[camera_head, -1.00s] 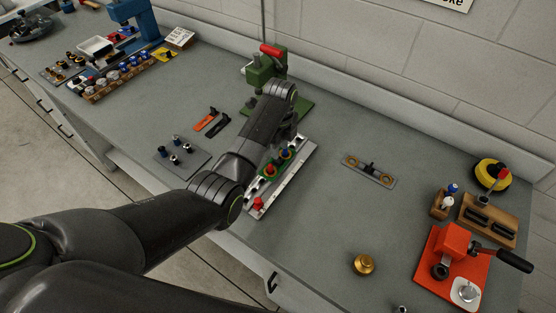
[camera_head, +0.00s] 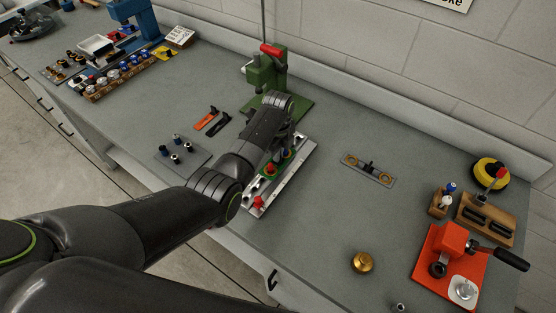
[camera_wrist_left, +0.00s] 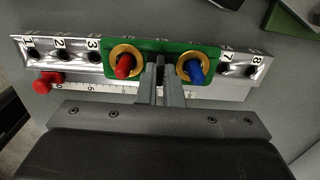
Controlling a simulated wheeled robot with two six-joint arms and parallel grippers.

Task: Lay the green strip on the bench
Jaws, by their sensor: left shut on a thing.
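The green strip (camera_wrist_left: 209,48) shows in the left wrist view, across the middle of a silver rail with numbered holes (camera_wrist_left: 62,48). A red peg (camera_wrist_left: 124,66) and a blue peg (camera_wrist_left: 195,70) stand in its two brass rings. My left gripper (camera_wrist_left: 160,88) is shut on the strip at its middle, between the pegs. I cannot tell whether the strip rests on the rail or is just above it. In the head view the strip (camera_head: 270,170) is partly hidden by my left gripper (camera_head: 281,150). The grey bench (camera_head: 320,225) lies under the rail. My right gripper is not in view.
A green press (camera_head: 262,72) stands behind the rail. A plate with small pegs (camera_head: 190,158) and orange and black clips (camera_head: 213,121) lie to the left. A grey plate with rings (camera_head: 369,169), a brass knob (camera_head: 362,262) and a red press (camera_head: 450,255) are right. Bench between is clear.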

